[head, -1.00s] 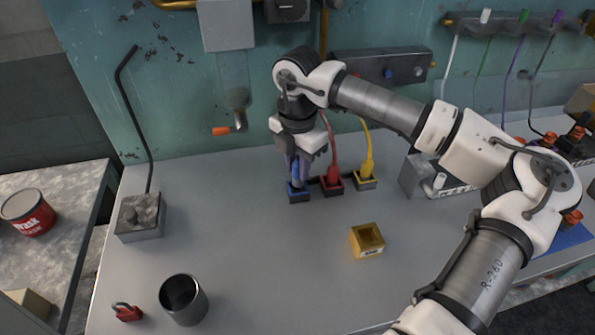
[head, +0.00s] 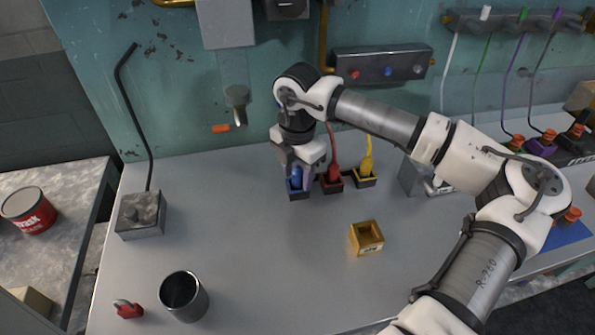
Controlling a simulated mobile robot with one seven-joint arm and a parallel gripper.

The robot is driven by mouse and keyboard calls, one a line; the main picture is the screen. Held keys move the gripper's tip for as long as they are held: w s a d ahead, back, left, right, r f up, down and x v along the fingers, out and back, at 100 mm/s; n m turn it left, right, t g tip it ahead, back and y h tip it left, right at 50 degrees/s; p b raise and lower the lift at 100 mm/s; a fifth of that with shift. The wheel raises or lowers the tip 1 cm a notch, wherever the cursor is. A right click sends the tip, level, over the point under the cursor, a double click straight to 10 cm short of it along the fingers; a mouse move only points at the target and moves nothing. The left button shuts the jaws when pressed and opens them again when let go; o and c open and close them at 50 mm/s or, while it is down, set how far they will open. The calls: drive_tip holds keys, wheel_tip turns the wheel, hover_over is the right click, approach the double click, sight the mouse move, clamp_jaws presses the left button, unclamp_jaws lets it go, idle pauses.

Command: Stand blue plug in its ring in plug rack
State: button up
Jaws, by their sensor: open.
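The blue plug (head: 296,176) is upright at the blue-edged ring (head: 300,193), the left one of the row that makes up the plug rack. My gripper (head: 300,182) is low over this ring, pointing down, with its fingers open around the blue plug. The fingers hide part of the plug, so I cannot tell how deep it sits. The red plug (head: 335,172) stands in the red ring (head: 333,187) just to the right. The yellow plug (head: 366,166) stands in the yellow ring (head: 366,182) beyond that.
An empty yellow box (head: 367,238) sits in front of the rack. A metal cup (head: 184,297) and a red padlock (head: 128,309) are at front left. A grey block with a bent rod (head: 140,214) stands at left. The middle left of the table is clear.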

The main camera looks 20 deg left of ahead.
sight(298, 167)
drive_tip(key=shift+r+p, duration=0.25)
drive_tip(key=shift+p, duration=0.1)
wheel_tip(298, 167, up, 12)
drive_tip(key=b, duration=0.2)
